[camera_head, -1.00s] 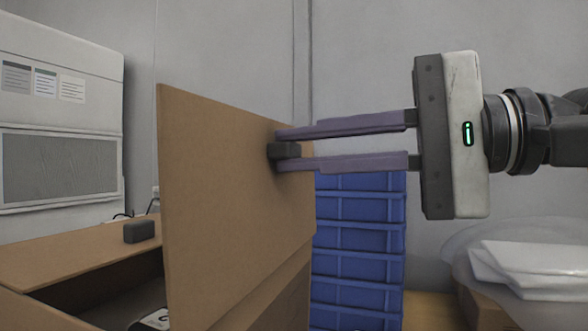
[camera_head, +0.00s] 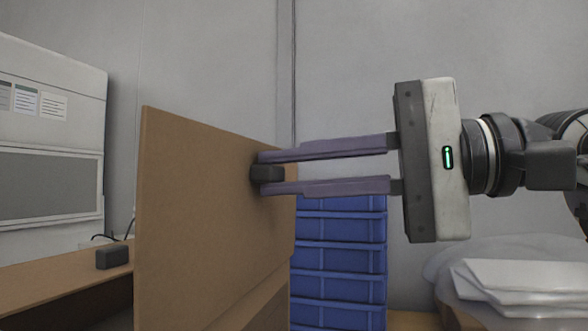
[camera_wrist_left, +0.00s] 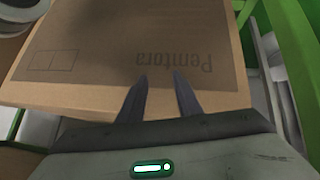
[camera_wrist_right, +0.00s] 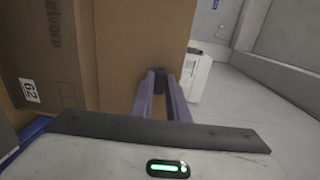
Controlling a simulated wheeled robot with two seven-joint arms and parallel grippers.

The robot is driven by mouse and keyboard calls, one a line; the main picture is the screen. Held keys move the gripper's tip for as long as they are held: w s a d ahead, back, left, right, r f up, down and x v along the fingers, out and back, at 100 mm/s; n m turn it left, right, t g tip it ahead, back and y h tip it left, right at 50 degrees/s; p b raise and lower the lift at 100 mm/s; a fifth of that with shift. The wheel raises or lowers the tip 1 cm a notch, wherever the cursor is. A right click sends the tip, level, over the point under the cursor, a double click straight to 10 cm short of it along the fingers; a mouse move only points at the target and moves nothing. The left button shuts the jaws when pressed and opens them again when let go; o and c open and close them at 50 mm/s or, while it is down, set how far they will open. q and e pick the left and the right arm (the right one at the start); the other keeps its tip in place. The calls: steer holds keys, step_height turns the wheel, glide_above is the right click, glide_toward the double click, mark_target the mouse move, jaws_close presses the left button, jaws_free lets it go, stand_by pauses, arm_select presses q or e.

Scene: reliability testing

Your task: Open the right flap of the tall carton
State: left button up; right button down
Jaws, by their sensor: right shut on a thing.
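The tall carton's right flap (camera_head: 205,210) stands raised, close to upright, in the head view. A dark block-shaped handle (camera_head: 267,174) sits on it near its right edge. My right gripper (camera_head: 262,172) comes in from the right and is shut on that handle; the right wrist view also shows the fingers (camera_wrist_right: 160,82) meeting at it. The other flap (camera_head: 60,272) lies low at the left with its own dark handle (camera_head: 112,257). My left gripper (camera_wrist_left: 161,78) is seen only in its wrist view, its fingers apart over a brown cardboard face (camera_wrist_left: 130,50) with printed lettering.
A stack of blue crates (camera_head: 338,260) stands behind the flap. White bags (camera_head: 520,280) lie at the lower right. A grey-white cabinet (camera_head: 50,140) stands at the left by the wall. Green bars (camera_wrist_left: 290,40) are near my left gripper.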

steer(key=shift+s+a+f, duration=0.1)
steer(key=shift+a+f, duration=0.05)
steer(key=shift+f, duration=0.35)
steer(key=c, duration=1.8)
jaws_free()
steer(key=shift+c, duration=0.2)
steer(key=shift+o, duration=0.5)
steer(key=shift+r, duration=0.2)
steer(key=v, duration=1)
steer(key=shift+d+p, duration=0.25)
steer(key=shift+p, duration=0.2)
